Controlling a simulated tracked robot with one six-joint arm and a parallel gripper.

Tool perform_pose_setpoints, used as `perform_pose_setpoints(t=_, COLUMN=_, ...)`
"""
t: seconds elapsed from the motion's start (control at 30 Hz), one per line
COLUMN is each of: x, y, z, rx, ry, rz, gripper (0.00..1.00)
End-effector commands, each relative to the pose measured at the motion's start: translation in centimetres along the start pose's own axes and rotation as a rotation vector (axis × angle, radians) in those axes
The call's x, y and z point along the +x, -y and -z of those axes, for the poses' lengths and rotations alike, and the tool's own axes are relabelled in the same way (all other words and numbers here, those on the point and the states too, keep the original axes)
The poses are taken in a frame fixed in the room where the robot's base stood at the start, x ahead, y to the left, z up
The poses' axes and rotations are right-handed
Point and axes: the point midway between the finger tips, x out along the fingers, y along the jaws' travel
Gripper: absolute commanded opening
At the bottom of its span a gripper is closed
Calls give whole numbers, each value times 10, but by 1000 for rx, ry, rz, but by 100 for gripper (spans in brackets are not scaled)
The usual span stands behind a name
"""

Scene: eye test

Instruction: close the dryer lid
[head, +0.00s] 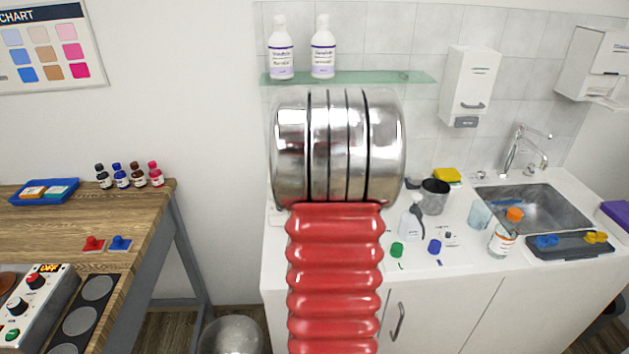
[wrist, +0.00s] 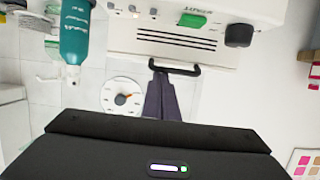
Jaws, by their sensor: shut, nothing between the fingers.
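In the wrist view, which looks upside down, a white machine (wrist: 215,52) fills the upper middle, with dark slots, a green switch (wrist: 193,20) and a black knob (wrist: 238,35). It seems to be the dryer. A black handle (wrist: 175,69) is at the edge of its slotted panel, which may be the lid. I cannot tell how far the lid stands open. My gripper (wrist: 158,125) is the black shape across the bottom, shut and empty, apart from the handle. The head view does not show the dryer or my gripper; my arm fills its middle.
In the wrist view, a teal bottle (wrist: 75,35), a round white dial (wrist: 122,97) and a dark cloth-like thing (wrist: 163,98) are near the machine. In the head view, a wooden table (head: 150,200) stands left and a white sink counter (head: 455,285) right.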

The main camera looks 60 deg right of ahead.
Motion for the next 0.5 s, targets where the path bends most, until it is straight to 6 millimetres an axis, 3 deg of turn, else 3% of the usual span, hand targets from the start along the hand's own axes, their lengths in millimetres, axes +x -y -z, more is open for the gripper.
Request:
perform_pose_setpoints(t=0.03, x=-3, y=0, z=-35, rx=3, ry=76, rz=-1, gripper=0)
perform_pose_setpoints(t=0.5, x=-5, y=1, z=-27, rx=1, ry=67, rz=1, gripper=0)
